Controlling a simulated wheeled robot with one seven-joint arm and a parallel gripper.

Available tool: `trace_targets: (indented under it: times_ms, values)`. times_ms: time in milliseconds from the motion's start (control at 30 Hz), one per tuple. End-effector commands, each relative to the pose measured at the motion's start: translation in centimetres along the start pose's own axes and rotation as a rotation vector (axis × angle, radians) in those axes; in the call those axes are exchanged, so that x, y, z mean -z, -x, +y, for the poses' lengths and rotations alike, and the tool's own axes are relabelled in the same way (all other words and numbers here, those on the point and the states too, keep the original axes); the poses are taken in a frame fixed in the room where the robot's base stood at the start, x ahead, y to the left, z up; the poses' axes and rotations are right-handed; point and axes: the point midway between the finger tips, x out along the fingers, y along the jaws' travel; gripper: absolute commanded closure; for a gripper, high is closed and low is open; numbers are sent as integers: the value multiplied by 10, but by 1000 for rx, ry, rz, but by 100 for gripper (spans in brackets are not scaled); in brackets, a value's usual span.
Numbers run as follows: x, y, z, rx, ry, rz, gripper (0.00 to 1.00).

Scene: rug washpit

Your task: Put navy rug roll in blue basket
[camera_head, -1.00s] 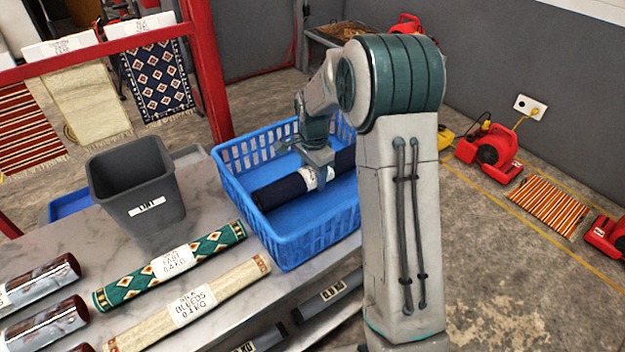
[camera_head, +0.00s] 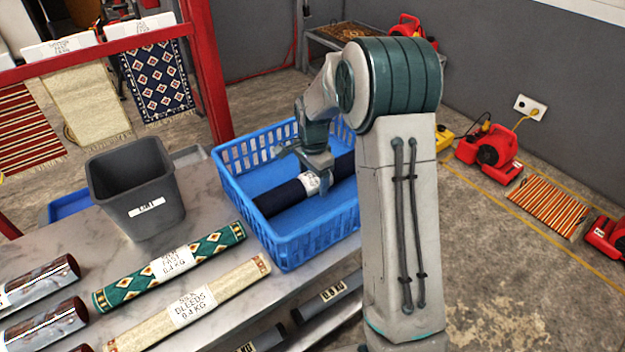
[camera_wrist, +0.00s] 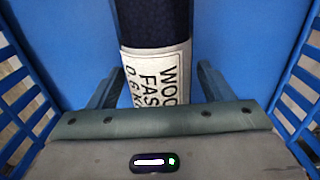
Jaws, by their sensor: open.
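The navy rug roll (camera_head: 283,195) lies inside the blue basket (camera_head: 300,245), with a white label around its middle. My arm hides part of its right end in the head view. In the wrist view the navy roll (camera_wrist: 155,22) runs between my two open fingers, and its label (camera_wrist: 158,75) reads "WOOL FAST". The blue basket floor (camera_wrist: 60,40) shows on both sides of it. My gripper (camera_head: 307,165) is open over the roll, with a finger on each side and gaps between fingers and roll in the wrist view (camera_wrist: 157,90).
A grey bin (camera_head: 140,190) stands left of the basket on the table (camera_head: 60,240). A green patterned roll (camera_head: 170,265) and a cream roll (camera_head: 190,305) lie in front. Dark glossy rolls (camera_head: 40,285) lie at far left. A red rack post (camera_head: 208,70) rises behind.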

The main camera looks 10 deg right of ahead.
Motion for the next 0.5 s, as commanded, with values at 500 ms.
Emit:
trace_targets:
  times_ms: [500]
  values:
    - [0, 101, 0, 3, 0, 2, 26]
